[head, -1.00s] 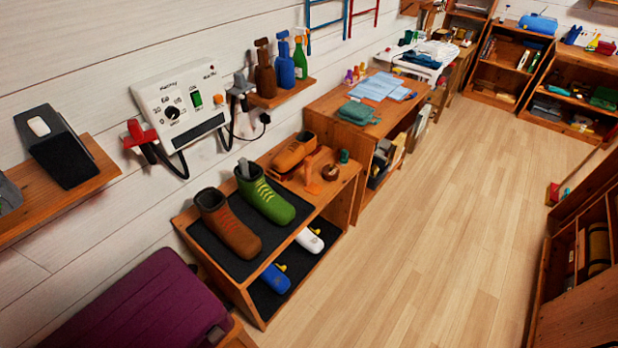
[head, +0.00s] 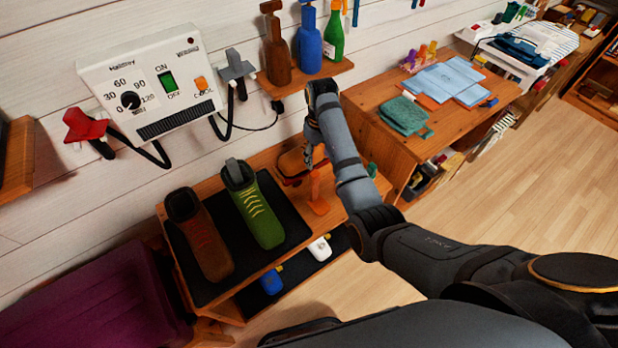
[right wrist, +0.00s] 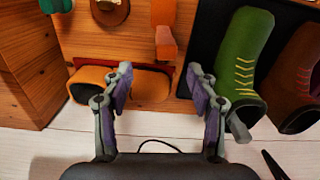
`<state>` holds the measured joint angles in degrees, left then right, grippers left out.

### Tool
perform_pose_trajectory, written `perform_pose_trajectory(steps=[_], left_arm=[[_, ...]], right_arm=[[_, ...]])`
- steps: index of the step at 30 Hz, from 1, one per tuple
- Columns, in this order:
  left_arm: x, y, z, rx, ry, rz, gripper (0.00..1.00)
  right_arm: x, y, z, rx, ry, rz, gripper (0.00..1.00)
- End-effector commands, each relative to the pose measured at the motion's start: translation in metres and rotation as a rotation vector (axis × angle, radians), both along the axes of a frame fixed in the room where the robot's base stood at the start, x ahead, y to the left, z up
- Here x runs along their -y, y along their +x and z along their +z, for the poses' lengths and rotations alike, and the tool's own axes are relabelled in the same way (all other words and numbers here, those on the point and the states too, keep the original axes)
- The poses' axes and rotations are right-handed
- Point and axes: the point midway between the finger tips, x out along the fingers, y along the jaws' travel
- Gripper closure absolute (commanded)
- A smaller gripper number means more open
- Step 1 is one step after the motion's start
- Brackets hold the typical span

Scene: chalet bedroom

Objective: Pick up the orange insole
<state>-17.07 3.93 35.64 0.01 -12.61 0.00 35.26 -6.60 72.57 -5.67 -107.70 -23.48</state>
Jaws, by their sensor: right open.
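An orange piece (head: 317,190), upright with a flat foot, stands on the wooden shelf unit right of the green boot; I cannot tell if it is the insole. It also shows in the right wrist view (right wrist: 164,18). An orange shoe (right wrist: 150,86) lies beside it, towards the wall, partly hidden by my arm in the head view (head: 292,163). My right gripper (head: 311,156) is above the shoe. In the right wrist view its fingers (right wrist: 159,82) are spread apart with nothing held between them, the shoe showing beyond. My left gripper is out of view.
A green boot (head: 256,212) and a brown boot (head: 203,240) stand on a black mat (head: 292,232). A control box (head: 150,85) and a bottle shelf (head: 305,84) are on the wall. A desk (head: 455,120) stands to the right. Open floor (head: 500,210) lies in front.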

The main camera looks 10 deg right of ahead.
Motion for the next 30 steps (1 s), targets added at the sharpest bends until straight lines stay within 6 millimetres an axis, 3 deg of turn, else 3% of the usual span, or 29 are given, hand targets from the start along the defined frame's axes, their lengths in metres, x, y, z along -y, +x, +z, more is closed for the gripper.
perform_pose_trajectory(steps=[4,11,19,25,30], left_arm=[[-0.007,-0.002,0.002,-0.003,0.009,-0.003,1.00],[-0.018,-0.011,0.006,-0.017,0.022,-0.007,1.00],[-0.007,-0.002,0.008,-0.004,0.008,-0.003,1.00],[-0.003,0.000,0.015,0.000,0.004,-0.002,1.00],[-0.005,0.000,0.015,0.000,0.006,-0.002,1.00]], right_arm=[[0.000,-0.001,-0.003,-0.007,0.000,0.002,0.42],[0.000,-0.002,-0.042,-0.008,0.000,0.000,0.42],[0.000,-0.003,-0.057,-0.005,0.000,0.000,0.42],[0.002,-0.006,-0.091,-0.007,0.000,0.000,0.42],[0.002,-0.006,-0.104,-0.004,0.000,0.000,0.42]])
